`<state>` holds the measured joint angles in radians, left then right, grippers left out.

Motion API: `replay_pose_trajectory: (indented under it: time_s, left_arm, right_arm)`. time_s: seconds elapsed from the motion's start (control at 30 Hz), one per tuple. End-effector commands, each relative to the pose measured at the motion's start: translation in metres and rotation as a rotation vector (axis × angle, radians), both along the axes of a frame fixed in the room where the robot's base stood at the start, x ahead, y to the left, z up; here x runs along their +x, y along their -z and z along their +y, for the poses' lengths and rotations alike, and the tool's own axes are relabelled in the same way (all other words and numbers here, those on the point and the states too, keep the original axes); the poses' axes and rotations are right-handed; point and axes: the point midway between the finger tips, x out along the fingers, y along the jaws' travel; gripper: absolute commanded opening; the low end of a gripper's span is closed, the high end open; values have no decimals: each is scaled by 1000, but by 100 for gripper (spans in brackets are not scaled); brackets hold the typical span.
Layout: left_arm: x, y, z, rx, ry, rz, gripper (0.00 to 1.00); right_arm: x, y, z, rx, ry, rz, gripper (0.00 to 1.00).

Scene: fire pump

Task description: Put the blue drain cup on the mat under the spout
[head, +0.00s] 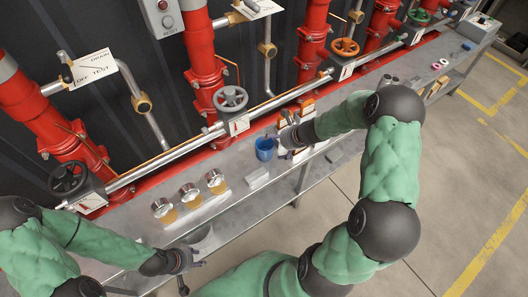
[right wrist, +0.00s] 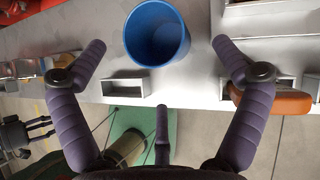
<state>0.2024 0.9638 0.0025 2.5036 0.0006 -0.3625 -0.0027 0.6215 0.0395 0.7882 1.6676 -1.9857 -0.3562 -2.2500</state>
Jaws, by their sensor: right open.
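The blue drain cup (head: 264,148) stands upright on the grey bench (head: 232,178), and its open top shows in the right wrist view (right wrist: 156,32). My right gripper (head: 283,151) is beside the cup, on its right in the head view. In the right wrist view its fingers (right wrist: 160,45) are spread wide, one on each side of the cup, with a gap on both sides. My left gripper (head: 192,274) is at the bench's front edge at lower left, fingers apart and empty. I cannot clearly make out the mat or the spout's mouth.
Red pipes (head: 202,55) and valve wheels (head: 230,98) line the back. Small items lie near my right arm.

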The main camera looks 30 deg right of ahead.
Motion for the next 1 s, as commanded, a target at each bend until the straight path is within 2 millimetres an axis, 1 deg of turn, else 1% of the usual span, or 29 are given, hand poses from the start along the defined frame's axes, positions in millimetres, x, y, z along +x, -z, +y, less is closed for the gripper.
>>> replay_pose_trajectory:
  time_s: [0.03,0.27,0.37,0.5,0.6,0.87,0.97,1.0]
  left_arm:
    - [0,6,0,0,0,0,40]
    - [0,12,0,0,0,0,40]
    - [0,18,0,0,0,-1,40]
    - [0,30,0,0,0,0,40]
    - [0,35,0,0,0,0,40]
    - [0,34,0,0,0,-1,40]
    - [0,34,0,0,0,-1,40]
    - [0,34,0,0,0,-1,40]
  right_arm:
    - [5,9,3,1,-3,-1,98]
    - [13,19,7,1,1,0,98]
    - [19,28,12,1,-1,0,98]
    - [30,44,19,2,-2,1,98]
    - [36,53,22,1,0,1,98]
    - [39,53,23,1,3,0,98]
    - [39,53,23,2,2,1,72]
    - [39,53,23,2,2,1,61]
